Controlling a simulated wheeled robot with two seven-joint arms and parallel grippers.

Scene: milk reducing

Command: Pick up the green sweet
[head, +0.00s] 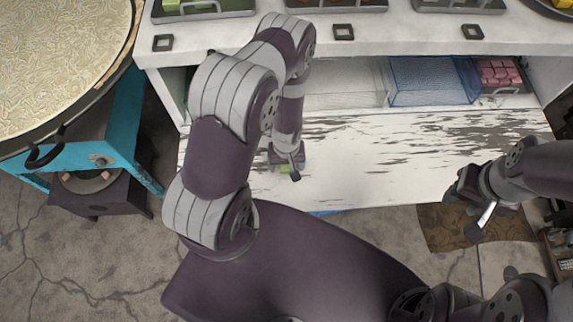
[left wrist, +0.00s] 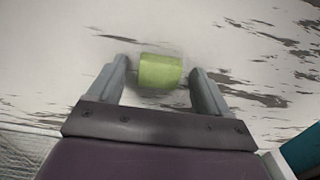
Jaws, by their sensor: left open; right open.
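The green sweet (left wrist: 160,71) is a small green cylinder on the worn white surface. In the left wrist view it lies between the open fingertips of my left gripper (left wrist: 158,82), with a gap on each side. In the head view my left gripper (head: 288,168) points down at the white counter (head: 385,150), and a bit of the green sweet (head: 284,169) shows beside its fingers. The rest of it is hidden by the gripper. My right gripper (head: 474,212) is open and empty, off the counter's front right edge.
An upper shelf (head: 390,45) with trays stands behind the counter. Under it are a blue clear bin (head: 430,80) and a tray of pink blocks (head: 497,74). A large round pan (head: 60,60) stands at the left. The counter's right half is clear.

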